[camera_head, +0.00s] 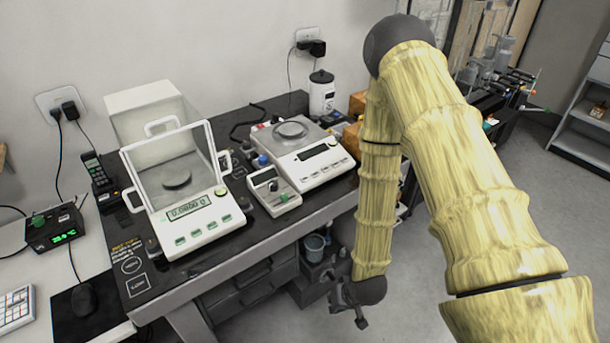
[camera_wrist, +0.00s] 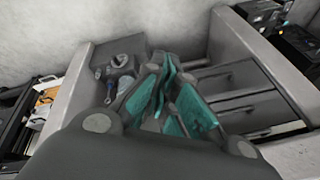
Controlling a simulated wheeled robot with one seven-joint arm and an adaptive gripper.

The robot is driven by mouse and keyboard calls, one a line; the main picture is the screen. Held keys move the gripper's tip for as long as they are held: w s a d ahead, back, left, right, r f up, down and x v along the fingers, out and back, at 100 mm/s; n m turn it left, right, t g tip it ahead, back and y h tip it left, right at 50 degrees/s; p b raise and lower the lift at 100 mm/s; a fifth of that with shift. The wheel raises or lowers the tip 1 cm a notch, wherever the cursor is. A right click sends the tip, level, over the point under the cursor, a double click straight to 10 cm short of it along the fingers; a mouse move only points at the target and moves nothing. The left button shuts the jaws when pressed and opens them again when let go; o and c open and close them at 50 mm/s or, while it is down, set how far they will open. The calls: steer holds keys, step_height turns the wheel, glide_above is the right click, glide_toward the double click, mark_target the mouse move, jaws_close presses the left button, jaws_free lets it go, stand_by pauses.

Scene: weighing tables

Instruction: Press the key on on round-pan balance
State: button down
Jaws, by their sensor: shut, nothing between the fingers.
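The round-pan balance (camera_head: 312,167) stands on the dark tabletop, right of centre in the head view. It has a white body with a round metal pan (camera_head: 290,130) on top and a dark display (camera_head: 312,152) on its front panel. Small keys line the front panel; their labels are too small to read. My gripper (camera_head: 352,302) hangs beyond the table's front edge, below tabletop height, apart from the balance. In the wrist view my gripper (camera_wrist: 163,92) has its green-padded fingers shut and empty, with drawers behind them. The balance is not seen in the wrist view.
A lit balance with a glass draft shield (camera_head: 180,205) stands to the left. A small grey-white device (camera_head: 273,190) sits between the balances. A white canister (camera_head: 321,95) stands behind. Drawers (camera_wrist: 235,82) and a bucket (camera_head: 315,245) are under the table.

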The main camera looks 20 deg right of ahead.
steer(key=w+r+m+t+y+p, duration=0.1)
steer(key=w+r+t+y+p, duration=0.2)
steer(key=w+r, duration=1.35)
step_height(320, 180, up, 16)
steer(key=t+p, duration=0.2)
steer(key=t, duration=0.3)
glide_above(305, 179)
steer(key=s+d, duration=0.2)
steer(key=s, duration=0.1)
steer(key=shift+d+m+y, duration=0.15)
steer(key=shift+m+y, duration=0.15)
steer(key=shift+m, duration=0.1)
steer(key=shift+f+b, duration=0.2)
steer(key=shift+b, duration=0.15)
steer(key=shift+w+a+f+b, duration=0.15)
steer(key=shift+w+f+b, duration=0.25)
steer(key=shift+f+b, duration=0.75)
steer(key=shift+w+a+f+b, duration=0.1)
steer(key=shift+w+f+b, duration=0.45)
steer(key=shift+f, duration=1.05)
steer(key=shift+w+a+f+b, duration=0.15)
steer(key=shift+w+f+b, duration=0.1)
steer(key=shift+f+b, duration=0.95)
steer(key=shift+w+a+f, duration=0.1)
steer(key=shift+w+f, duration=0.05)
steer(key=shift+f, duration=0.75)
steer(key=shift+r, duration=0.1)
steer(key=shift+s+r+p, duration=0.2)
steer(key=shift+r+p, duration=0.1)
steer(key=shift+r, duration=0.4)
